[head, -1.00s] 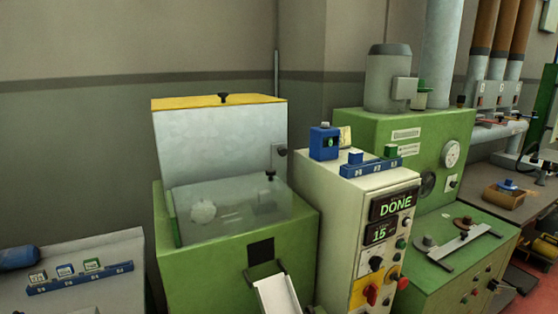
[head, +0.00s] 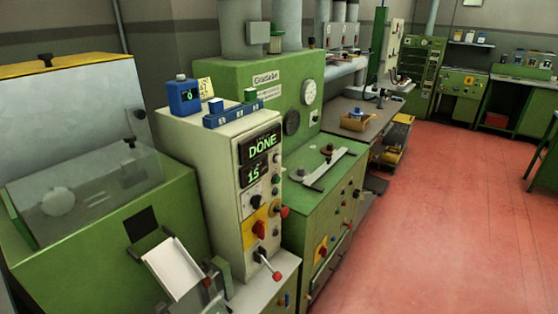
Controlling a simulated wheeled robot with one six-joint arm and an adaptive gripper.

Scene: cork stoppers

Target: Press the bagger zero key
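My gripper is not in view. No key that I can read as the bagger zero key shows in the head view, and I cannot tell which machine is the bagger. A cream control cabinet (head: 222,165) stands at the left centre.
A green machine with a clear cover (head: 90,185) is at the left. Another green machine (head: 285,82) stands behind the cabinet. A workbench (head: 350,113) runs beyond it. Green equipment (head: 423,65) lines the far wall. The red floor (head: 440,220) at the right is largely open.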

